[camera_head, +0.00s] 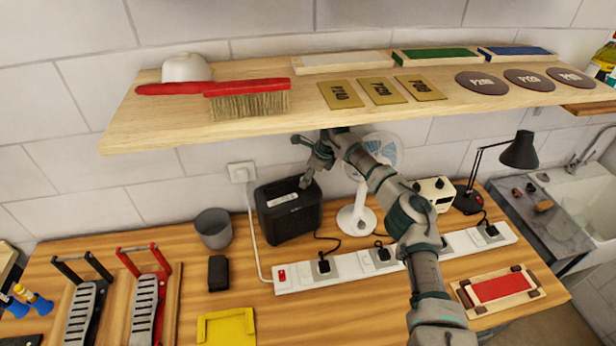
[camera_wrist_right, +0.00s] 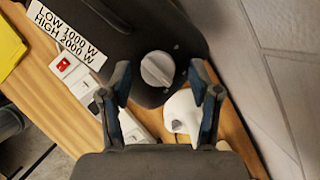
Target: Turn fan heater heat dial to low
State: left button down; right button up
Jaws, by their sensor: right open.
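The black fan heater (camera_head: 288,212) stands on the wooden bench against the wall, left of the white fan. In the right wrist view, its round grey heat dial (camera_wrist_right: 157,69) sits on the dark heater top (camera_wrist_right: 165,30). A white label (camera_wrist_right: 68,33) on the heater reads LOW 1000 W and HIGH 2000 W. My right gripper (camera_head: 301,163) is at the heater's top right edge. In the wrist view the gripper (camera_wrist_right: 162,85) is open, and the dial shows between its fingertips. I cannot tell whether either finger touches it. The dial's pointer setting is unclear. My left gripper is out of view.
A wooden shelf (camera_head: 200,131) with a brush and plates overhangs the heater. A white desk fan (camera_head: 357,216) stands close on the right, partly behind my arm. A grey cup (camera_head: 214,229) is on the left. A power strip (camera_head: 300,284) runs in front.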

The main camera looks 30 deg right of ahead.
jog(key=v, duration=1.1)
jog(key=shift+d+r, duration=0.2)
jog(key=shift+r, duration=0.1)
jog(key=shift+c, duration=0.2)
